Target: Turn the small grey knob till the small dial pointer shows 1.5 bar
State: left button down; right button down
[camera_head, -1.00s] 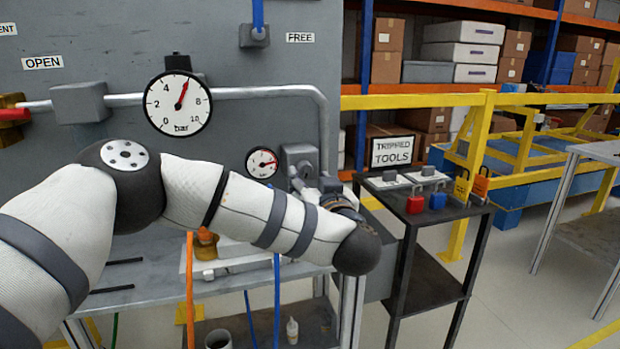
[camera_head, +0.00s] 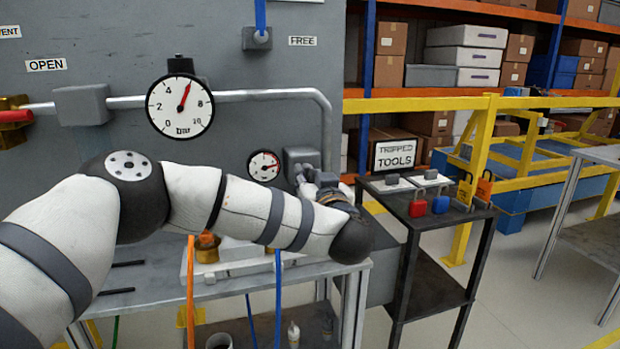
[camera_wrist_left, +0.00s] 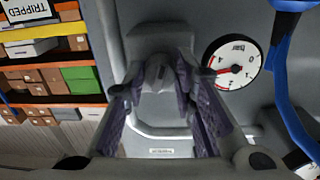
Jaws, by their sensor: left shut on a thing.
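The small grey knob (camera_wrist_left: 158,74) sits on a grey regulator block (camera_head: 300,158) on the panel. In the left wrist view it lies between the two fingers of my left gripper (camera_wrist_left: 159,62), which is shut on it. In the head view my left gripper (camera_head: 306,178) is at the block's front, and my wrist and the gripper largely hide the knob. The small dial (camera_head: 264,166) is just left of the block. Its red pointer points right, slightly upward; the numbers are too small to read there. The dial also shows upside down in the left wrist view (camera_wrist_left: 232,62).
A larger bar dial (camera_head: 180,106) hangs above my left arm, its red pointer between 4 and 8. A grey pipe (camera_head: 270,94) runs along the panel. A blue hose (camera_wrist_left: 288,90) passes beside the small dial. A black tool stand (camera_head: 430,222) is to the right.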

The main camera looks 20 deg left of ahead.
pick_arm(q)
jog(key=shift+r+n+p, duration=0.3)
jog(key=shift+n+p, duration=0.2)
jog(key=shift+n, duration=0.3)
jog(key=shift+f+n+p, duration=0.1)
jog(key=shift+n+p, duration=0.2)
jog(key=shift+n, duration=0.5)
jog(key=n, duration=0.4)
jog(key=shift+d+f+n+y, duration=0.1)
jog(key=shift+f+n+y, duration=0.1)
jog(key=shift+n+y, duration=0.15)
jog(key=n, duration=0.3)
jog(key=shift+w+n+p, duration=0.1)
jog(key=shift+n+p, duration=0.2)
jog(key=shift+n, duration=0.05)
jog(key=n, duration=0.4)
jog(key=shift+d, duration=0.1)
jog(key=n, duration=0.6)
jog(key=shift+r+n+y, duration=0.1)
jog(key=shift+n+y, duration=0.2)
jog(key=shift+y, duration=0.05)
pick_arm(e)
jog(key=w+r+t, duration=0.1)
jog(key=w+r, duration=0.1)
jog(key=shift+w+r, duration=0.3)
jog(key=shift+r, duration=0.1)
pick_arm(q)
jog(key=c, duration=1.3)
grip_release()
